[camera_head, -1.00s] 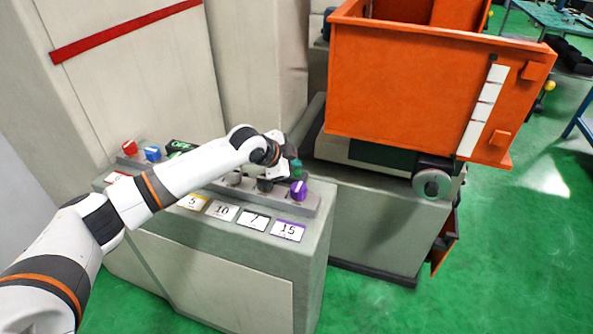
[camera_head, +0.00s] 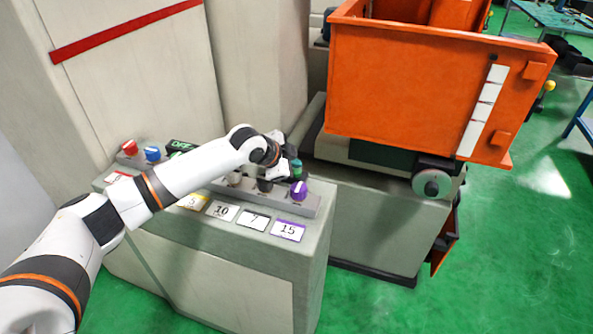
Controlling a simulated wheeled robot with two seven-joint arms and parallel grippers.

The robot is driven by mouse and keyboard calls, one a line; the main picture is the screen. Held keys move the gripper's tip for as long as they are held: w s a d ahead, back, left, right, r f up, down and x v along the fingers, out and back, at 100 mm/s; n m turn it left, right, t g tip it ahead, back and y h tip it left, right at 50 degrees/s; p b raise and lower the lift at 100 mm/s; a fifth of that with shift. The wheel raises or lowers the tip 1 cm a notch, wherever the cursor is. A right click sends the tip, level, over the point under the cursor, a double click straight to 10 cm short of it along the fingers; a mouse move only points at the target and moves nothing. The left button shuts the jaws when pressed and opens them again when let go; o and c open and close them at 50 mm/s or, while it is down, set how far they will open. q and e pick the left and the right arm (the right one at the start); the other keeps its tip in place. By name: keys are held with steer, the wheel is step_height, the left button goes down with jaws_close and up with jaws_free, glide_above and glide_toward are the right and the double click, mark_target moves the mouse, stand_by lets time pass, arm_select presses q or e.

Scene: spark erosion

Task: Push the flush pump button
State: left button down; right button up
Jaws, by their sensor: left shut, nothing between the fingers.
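A control panel (camera_head: 255,203) with a row of knobs and buttons sits on top of a grey cabinet. A green button (camera_head: 296,167) stands near the right end, behind a purple knob (camera_head: 298,190). No readable label tells me which one is the flush pump button. My left gripper (camera_head: 288,164) is shut and empty. It is over the right part of the panel, close beside the green button; I cannot tell if they touch. My left arm hides the middle of the row. My right gripper is out of view.
A black knob (camera_head: 265,185) is below my gripper. Number cards (camera_head: 288,231) lie in front. A large orange tank (camera_head: 420,95) stands to the right.

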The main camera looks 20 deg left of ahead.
arm_select(q)
steer(key=shift+f, duration=0.1)
steer(key=shift+f, duration=0.45)
stand_by(0.5)
steer(key=shift+r+p, duration=0.55)
steer(key=shift+p, duration=0.25)
steer(key=shift+r, duration=0.1)
step_height(320, 180, up, 6)
steer(key=p, duration=0.6)
